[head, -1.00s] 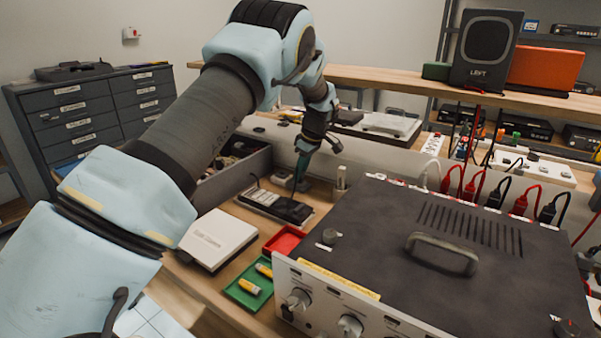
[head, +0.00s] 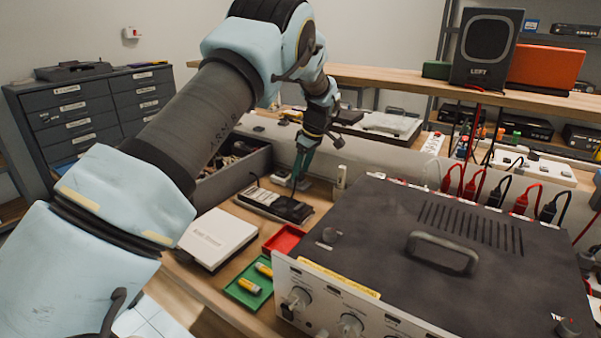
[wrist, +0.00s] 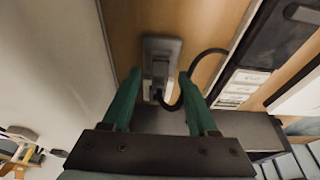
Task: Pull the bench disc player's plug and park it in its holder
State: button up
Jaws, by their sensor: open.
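My gripper (head: 297,182) is low over the wooden bench, behind a flat dark device (head: 275,205); which device is the disc player I cannot tell for sure. The wrist view shows my gripper (wrist: 160,73) open, its green fingers on either side of a small dark plug-like piece (wrist: 160,68). That piece sits on a grey block (wrist: 162,45), and a black cable (wrist: 205,53) curves off to the right. I cannot tell whether the fingers touch it. The holder is not clearly identifiable.
A large dark amplifier-like box (head: 430,250) with a handle fills the right front. A small pale upright piece (head: 341,177) stands right of my gripper. A grey bin (head: 235,170), white box (head: 217,238), red tray (head: 284,240) and green tray (head: 248,287) are around it.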

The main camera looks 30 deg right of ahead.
jog(key=w+p+v, duration=0.1)
jog(key=p+v, duration=0.1)
jog(key=v, duration=1.2)
jog(key=shift+a+r, duration=0.25)
jog(key=shift+r, duration=0.2)
jog(key=shift+w+a, duration=0.1)
jog(key=shift+w, duration=0.05)
jog(key=w+a+m+g+h, duration=0.1)
jog(key=w+a+m+g, duration=0.15)
jog(key=a, duration=2.35)
jog(key=s+a+f+m, duration=0.2)
jog(key=s+a, duration=0.7)
jog(key=a, duration=0.1)
jog(key=s+a+f+m+t, duration=0.1)
jog(key=s+a+f+m, duration=0.1)
jog(key=s+a, duration=0.8)
jog(key=shift+a+f+h, duration=0.2)
jog(key=shift+f+h, duration=0.2)
jog(key=shift+f, duration=0.15)
